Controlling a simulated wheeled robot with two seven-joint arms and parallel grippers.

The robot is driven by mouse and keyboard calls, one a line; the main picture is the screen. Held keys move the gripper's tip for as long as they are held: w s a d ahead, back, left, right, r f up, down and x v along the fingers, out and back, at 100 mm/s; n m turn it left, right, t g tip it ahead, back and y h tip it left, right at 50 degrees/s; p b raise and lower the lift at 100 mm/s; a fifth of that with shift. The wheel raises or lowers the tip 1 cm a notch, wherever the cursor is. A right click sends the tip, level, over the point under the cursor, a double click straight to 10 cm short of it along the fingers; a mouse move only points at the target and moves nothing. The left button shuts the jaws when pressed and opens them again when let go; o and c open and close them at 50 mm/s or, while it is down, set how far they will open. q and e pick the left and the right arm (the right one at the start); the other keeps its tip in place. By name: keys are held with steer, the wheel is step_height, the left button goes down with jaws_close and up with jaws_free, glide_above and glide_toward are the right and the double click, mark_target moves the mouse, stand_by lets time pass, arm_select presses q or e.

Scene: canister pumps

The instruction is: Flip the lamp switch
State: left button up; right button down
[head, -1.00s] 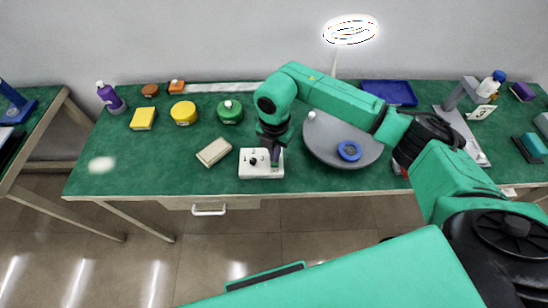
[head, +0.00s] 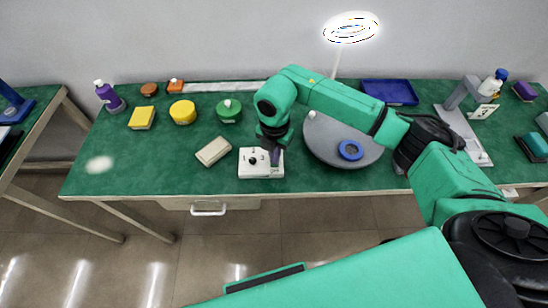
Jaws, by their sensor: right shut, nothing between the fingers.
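A white switch box (head: 256,172) with a dark knob and small controls on top stands near the front edge of the green table. My right gripper (head: 275,157) is shut and empty, pointing down at the right part of the box. Its tips hide that part, and I cannot tell if they touch a control. The ring-shaped lamp (head: 351,28) at the back glows bright white on a thin pole. My left gripper is not in view.
A grey round turntable (head: 325,142) with a blue ring (head: 350,150) stands right of the box, under my right arm. A beige block (head: 213,151) lies left of it. Yellow and green canisters (head: 229,111) stand behind. The table's front left is clear.

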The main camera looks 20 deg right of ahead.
steer(key=shift+f, duration=0.35)
steer(key=shift+s, duration=0.1)
step_height(320, 180, up, 7)
steer(key=p, duration=0.4)
steer(key=shift+r, duration=0.1)
stand_by(0.6)
